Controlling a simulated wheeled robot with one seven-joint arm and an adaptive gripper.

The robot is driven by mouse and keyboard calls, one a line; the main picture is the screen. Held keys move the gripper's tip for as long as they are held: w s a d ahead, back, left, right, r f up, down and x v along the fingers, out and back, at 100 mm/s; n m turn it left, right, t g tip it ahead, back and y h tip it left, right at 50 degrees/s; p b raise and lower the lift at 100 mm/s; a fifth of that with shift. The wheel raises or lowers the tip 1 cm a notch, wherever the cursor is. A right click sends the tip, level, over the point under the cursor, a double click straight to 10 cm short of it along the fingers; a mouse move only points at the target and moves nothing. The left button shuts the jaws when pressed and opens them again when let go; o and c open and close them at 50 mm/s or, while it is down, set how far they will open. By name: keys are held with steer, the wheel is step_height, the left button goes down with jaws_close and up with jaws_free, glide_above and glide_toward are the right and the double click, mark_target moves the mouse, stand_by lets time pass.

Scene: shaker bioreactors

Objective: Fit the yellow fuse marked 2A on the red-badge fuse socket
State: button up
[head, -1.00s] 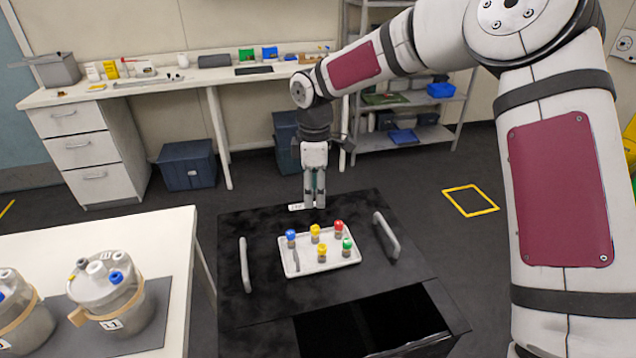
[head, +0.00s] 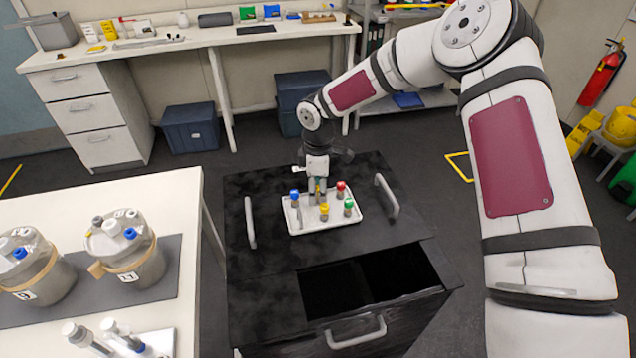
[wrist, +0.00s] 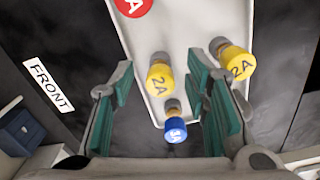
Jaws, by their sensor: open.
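Two yellow fuses marked 2A stand on a white tray (head: 305,228). One yellow fuse (wrist: 159,80) is between my open fingers in the wrist view, with a gap on each side; in the head view the fingers partly hide it. The other yellow fuse (head: 324,211) stands nearer the front of the tray and shows outside the right finger in the wrist view (wrist: 236,64). My gripper (head: 317,191) points down over the tray; its teal-padded fingers (wrist: 161,78) hold nothing. I cannot make out a red-badge socket in either view.
A blue fuse (head: 295,196), red fuse (head: 341,188) and green fuse (head: 349,205) stand close by on the tray. Bioreactor vessels (head: 126,252) stand on the white table at left.

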mark_target(318, 188)
steer(key=shift+c, duration=0.6)
jaws_close()
steer(key=shift+r, duration=1.4)
steer(key=shift+r, duration=1.4)
